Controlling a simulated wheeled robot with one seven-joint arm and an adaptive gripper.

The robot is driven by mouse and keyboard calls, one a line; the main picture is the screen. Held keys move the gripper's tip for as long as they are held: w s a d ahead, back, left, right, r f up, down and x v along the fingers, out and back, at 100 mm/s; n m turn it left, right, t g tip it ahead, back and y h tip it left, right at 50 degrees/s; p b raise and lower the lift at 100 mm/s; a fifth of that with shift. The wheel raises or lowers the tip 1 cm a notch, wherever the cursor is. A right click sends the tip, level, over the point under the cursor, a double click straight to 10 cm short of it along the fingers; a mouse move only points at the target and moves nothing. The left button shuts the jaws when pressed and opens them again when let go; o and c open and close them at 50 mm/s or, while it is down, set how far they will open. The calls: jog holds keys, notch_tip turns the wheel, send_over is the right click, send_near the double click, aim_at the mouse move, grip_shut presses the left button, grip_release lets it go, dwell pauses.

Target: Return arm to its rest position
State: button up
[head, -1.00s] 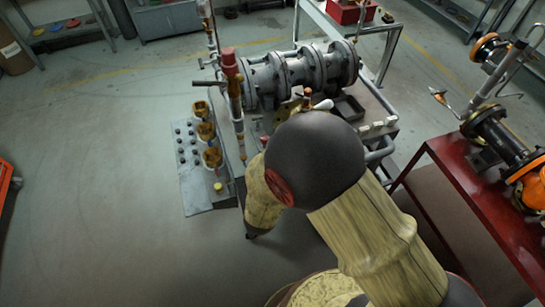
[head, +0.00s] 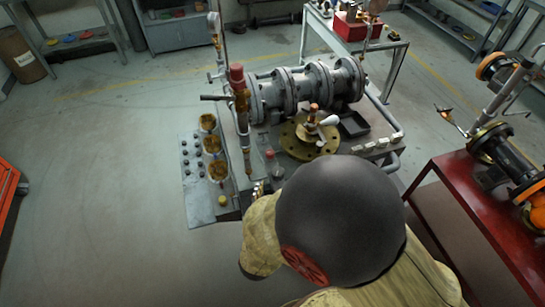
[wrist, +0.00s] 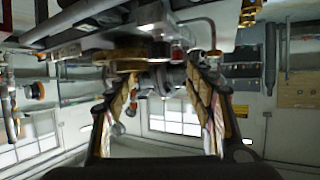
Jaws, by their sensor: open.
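My gripper (wrist: 165,92) is open in the wrist view, its two fingers spread on either side with nothing held between them. In the head view my own forearm and its dark round joint cover most of it. The gate valve assembly stands on the workbench: a grey flanged pipe body (head: 308,86) lies along the back. A brass flange (head: 297,139) with a copper stem and a white-tipped handle lies in front of it.
A panel (head: 197,190) with brass cups and several dark nuts is at the bench's left. An upright pipe with a red top (head: 237,78) stands beside it. A red table (head: 482,205) with valve parts is at right. The floor at left is clear.

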jog(key=s+a+f+n+g+y, duration=0.2)
jog(key=s+a+f+g+y, duration=0.2)
jog(key=s+a+f+g, duration=0.35)
jog(key=s+a+r+n+g+y, duration=0.25)
jog(key=s+r, duration=0.25)
jog(key=s, duration=0.3)
jog(key=d+r+m+t+h, duration=0.2)
jog(key=d+r+h, duration=0.2)
jog(key=d+r, duration=2.2)
jog(key=shift+s+d+r, duration=0.2)
jog(key=shift+s+d, duration=0.25)
jog(key=shift+d, duration=0.4)
